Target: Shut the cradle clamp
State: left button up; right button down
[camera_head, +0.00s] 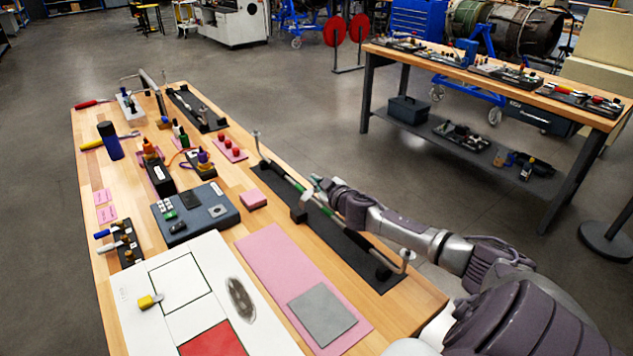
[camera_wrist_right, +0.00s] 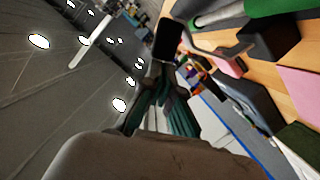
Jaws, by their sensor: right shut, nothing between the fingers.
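A green and grey rod (camera_head: 290,183) lies along a long black base (camera_head: 335,238) at the right edge of the wooden table. It shows at the top of the right wrist view (camera_wrist_right: 225,14). A dark cradle block (camera_head: 298,213) supports it, seen close in the wrist view (camera_wrist_right: 268,38). The clamp's pale metal arm (camera_wrist_right: 215,52) with a black end (camera_wrist_right: 167,40) reaches out from the block, beside the rod. My right gripper (camera_head: 318,183) is shut and empty, close to the clamp; its teal fingers (camera_wrist_right: 163,105) point towards the black end. Contact is unclear. My left gripper is out of view.
Upright metal posts stand at both ends of the base, the near one (camera_head: 405,262) close to my right forearm. A pink mat (camera_head: 265,262), a grey box (camera_head: 208,212) and a small pink block (camera_head: 252,199) lie left of the base.

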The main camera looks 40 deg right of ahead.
jog(key=shift+d, duration=0.15)
jog(key=shift+s+d+f+m+y+p, duration=0.2)
jog(key=shift+d+f+m+y, duration=0.3)
jog(key=shift+d+f+m, duration=0.6)
jog(key=shift+s+d+f+m+y+p, duration=0.15)
jog(key=shift+d+f+m+y, duration=0.4)
jog(key=shift+d+m, duration=0.55)
jog(key=shift+a+f+m, duration=0.1)
jog(key=shift+a+m, duration=0.05)
jog(key=shift+m, duration=0.15)
jog(key=s+a+r+p, duration=0.1)
jog(key=s+r+p, duration=0.2)
jog(key=s+r, duration=0.3)
jog(key=v, duration=0.3)
jog(key=shift+s, duration=0.3)
